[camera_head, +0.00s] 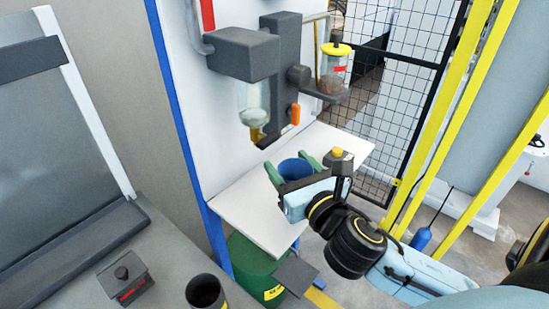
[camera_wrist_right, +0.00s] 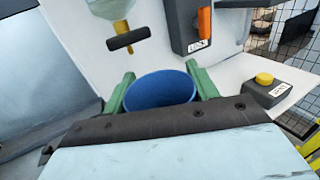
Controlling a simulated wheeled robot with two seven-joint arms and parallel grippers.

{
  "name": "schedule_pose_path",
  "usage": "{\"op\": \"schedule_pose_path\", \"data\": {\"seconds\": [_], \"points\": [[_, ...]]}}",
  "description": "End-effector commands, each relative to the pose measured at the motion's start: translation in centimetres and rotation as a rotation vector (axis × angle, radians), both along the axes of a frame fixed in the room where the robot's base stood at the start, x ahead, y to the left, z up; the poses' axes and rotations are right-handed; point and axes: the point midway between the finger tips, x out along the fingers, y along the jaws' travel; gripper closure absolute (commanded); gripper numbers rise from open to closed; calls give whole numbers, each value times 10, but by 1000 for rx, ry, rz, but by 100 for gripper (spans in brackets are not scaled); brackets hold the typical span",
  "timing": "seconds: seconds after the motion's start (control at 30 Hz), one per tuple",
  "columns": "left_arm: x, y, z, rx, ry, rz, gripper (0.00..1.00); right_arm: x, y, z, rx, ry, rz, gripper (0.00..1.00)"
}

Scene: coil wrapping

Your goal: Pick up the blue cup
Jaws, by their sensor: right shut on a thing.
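The blue cup (camera_head: 294,169) stands upright above the white shelf, between the green fingers of my right gripper (camera_head: 291,172). In the right wrist view the open top of the blue cup (camera_wrist_right: 160,88) faces the camera, with a green finger of my right gripper (camera_wrist_right: 160,90) on each side. The right gripper is shut on the cup. The cup's lower part is hidden behind the gripper body, so I cannot tell whether it touches the shelf. My left gripper is not in view.
The white shelf (camera_head: 245,215) is mostly bare. A dark box with a yellow button (camera_head: 338,154) sits right of the cup. A wall dispenser (camera_head: 253,100) hangs above, beside a yellow-lidded jar (camera_head: 335,72). A green drum (camera_head: 250,262) stands below the shelf.

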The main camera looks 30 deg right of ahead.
Motion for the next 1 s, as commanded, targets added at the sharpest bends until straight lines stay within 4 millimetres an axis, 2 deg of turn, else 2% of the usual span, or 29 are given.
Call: {"op": "schedule_pose_path", "data": {"seconds": [0.13,0.47,1.0], "points": [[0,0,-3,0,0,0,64,-19,-6,-1,-2,2,2,68],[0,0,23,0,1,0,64,-47,-16,3,-1,3,0,68],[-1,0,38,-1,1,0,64,-84,-30,1,2,-3,-3,68]]}}
